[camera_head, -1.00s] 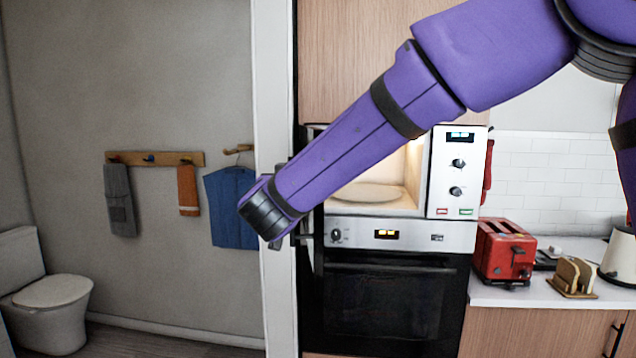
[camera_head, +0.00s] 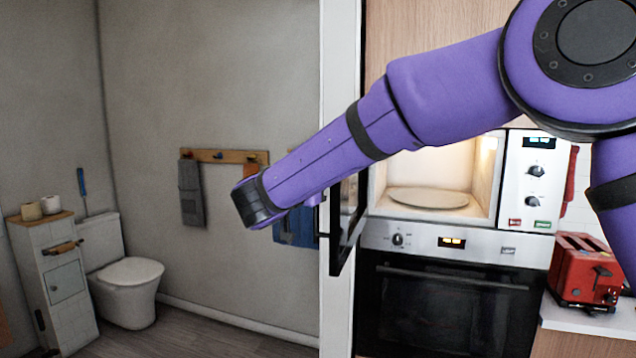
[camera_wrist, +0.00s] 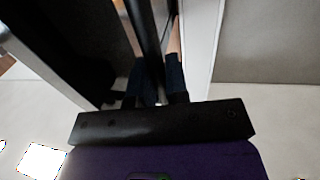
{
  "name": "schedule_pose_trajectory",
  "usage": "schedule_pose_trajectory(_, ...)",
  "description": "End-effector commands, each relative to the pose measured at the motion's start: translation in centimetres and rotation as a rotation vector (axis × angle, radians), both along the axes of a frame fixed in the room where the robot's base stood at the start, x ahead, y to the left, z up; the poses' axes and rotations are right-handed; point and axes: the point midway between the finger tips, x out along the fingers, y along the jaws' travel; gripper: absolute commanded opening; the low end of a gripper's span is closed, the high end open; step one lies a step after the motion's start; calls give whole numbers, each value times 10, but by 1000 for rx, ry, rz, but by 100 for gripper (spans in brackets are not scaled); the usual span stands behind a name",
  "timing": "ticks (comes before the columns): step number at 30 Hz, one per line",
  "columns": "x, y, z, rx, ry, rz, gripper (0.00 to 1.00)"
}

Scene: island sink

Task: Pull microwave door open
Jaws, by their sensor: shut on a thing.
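The microwave (camera_head: 430,185) is built in above the oven, and its lit cavity with a round plate is in full view. Its dark door (camera_head: 347,222) stands wide open at the left, swung out toward me and seen nearly edge-on. My gripper (camera_wrist: 160,82) shows in the wrist view, with its two dark fingers shut on a dark upright bar, which looks like the door handle (camera_wrist: 148,28). In the head view my purple arm and wrist hide the fingers and the upper part of the door.
The black oven (camera_head: 445,300) is below the microwave. A red toaster (camera_head: 585,270) stands on the counter at the right. A white wall edge (camera_head: 338,290) is just left of the door. A toilet (camera_head: 128,285) and open floor lie farther left.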

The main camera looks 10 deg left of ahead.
Motion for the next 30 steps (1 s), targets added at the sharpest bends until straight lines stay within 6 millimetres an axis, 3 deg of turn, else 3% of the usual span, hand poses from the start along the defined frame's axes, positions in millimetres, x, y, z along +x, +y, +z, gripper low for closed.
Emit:
schedule_pose_trajectory(4,2,-2,3,0,-5,-4,0)
schedule_pose_trajectory(5,2,-2,3,0,-5,-3,19)
schedule_pose_trajectory(8,1,-2,2,0,-5,-3,39)
schedule_pose_trajectory(20,-8,3,1,1,-3,1,39)
schedule_pose_trajectory(30,-64,24,1,1,-4,2,39)
